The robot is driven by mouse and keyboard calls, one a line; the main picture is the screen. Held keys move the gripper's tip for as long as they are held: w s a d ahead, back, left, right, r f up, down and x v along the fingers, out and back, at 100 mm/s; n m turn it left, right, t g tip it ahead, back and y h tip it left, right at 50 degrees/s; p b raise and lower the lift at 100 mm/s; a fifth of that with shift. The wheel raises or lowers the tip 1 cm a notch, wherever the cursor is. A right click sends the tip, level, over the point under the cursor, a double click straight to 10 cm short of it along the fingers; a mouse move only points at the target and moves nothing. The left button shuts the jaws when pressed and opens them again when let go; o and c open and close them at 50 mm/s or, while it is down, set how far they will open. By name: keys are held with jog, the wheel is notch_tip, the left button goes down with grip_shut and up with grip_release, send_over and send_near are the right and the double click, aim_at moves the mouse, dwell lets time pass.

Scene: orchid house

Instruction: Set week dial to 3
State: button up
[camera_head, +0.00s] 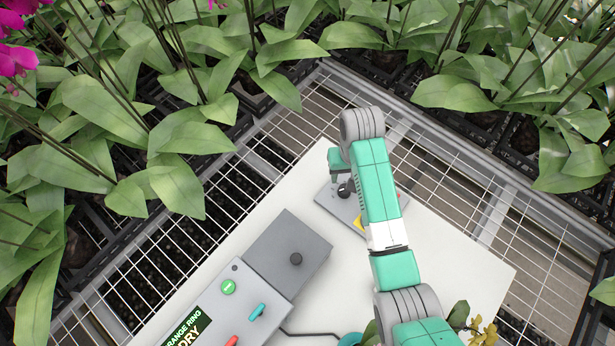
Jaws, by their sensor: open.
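A small grey panel (331,203) lies on the white board, partly covered by my arm. A dark round knob-like part (346,188) shows at its upper left, and a yellow mark (358,223) shows by the arm's edge. I cannot read any week numbers or a pointer. My gripper (341,178) hangs from the wrist over this panel, right at the dark part. It is open. The fingertips are small and partly hidden, so I cannot tell whether they touch the knob or stand around it.
Leafy orchids (180,130) crowd the mesh bench.

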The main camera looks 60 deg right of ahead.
aim_at(344, 191)
notch_tip(344, 191, down, 8)
jog(key=shift+a+r+b, duration=0.1)
jog(key=shift+r+b, duration=0.05)
jog(key=shift+b, duration=0.95)
jog(key=c, duration=1)
